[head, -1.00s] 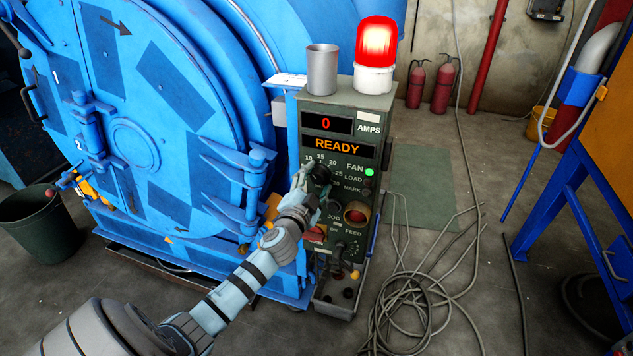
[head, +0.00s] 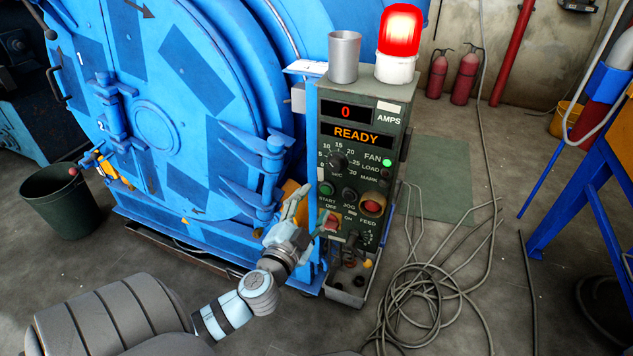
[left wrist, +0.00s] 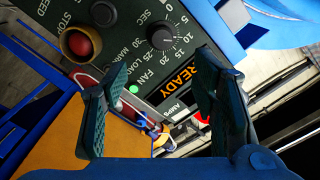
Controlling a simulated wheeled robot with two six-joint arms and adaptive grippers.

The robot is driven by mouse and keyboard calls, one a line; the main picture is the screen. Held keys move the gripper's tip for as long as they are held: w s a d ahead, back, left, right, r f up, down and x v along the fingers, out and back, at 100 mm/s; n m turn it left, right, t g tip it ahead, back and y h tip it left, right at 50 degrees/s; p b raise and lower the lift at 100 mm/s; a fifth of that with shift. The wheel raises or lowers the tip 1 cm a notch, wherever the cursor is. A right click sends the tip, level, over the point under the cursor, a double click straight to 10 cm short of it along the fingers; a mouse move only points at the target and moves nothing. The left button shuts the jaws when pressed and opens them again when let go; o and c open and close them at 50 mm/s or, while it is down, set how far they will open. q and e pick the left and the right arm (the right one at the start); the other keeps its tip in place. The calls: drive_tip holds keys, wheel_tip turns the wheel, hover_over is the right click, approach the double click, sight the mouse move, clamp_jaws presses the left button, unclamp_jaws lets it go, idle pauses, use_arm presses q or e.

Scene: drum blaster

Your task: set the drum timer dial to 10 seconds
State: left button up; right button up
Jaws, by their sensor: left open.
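The timer dial (head: 337,160) is a black knob on the green control panel (head: 382,205), inside an arc of numbers. In the left wrist view the dial (left wrist: 162,38) stands just beyond the fingertips, near the top, with nothing touching it. Its pointer seems to face the 10 to 15 side, but the mark is too small to read surely. My left gripper (head: 308,210) is open and empty, below and left of the dial, in front of the panel's lower left. Its two fingers frame the panel in the left wrist view (left wrist: 160,65). My right gripper is not in view.
The display (head: 355,134) reads READY and the amps display (head: 346,112) reads 0. A red beacon (head: 401,32) and a grey cup (head: 344,57) sit on the panel box. The blue drum (head: 180,110) stands at left. Loose cables (head: 430,300) lie on the floor at right.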

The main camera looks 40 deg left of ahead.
use_arm(q)
drive_tip(key=s, duration=0.1)
approach(335, 168)
drive_tip(key=x, duration=0.8)
drive_tip(key=shift+w+a, duration=0.2)
drive_tip(key=shift+w, duration=0.15)
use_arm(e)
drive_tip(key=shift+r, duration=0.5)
use_arm(q)
drive_tip(key=shift+c, duration=0.2)
drive_tip(key=c, duration=1)
drive_tip(key=shift+c, duration=0.5)
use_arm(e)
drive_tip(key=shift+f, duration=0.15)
use_arm(q)
drive_tip(key=o, duration=1.1)
drive_tip(key=shift+o, duration=0.2)
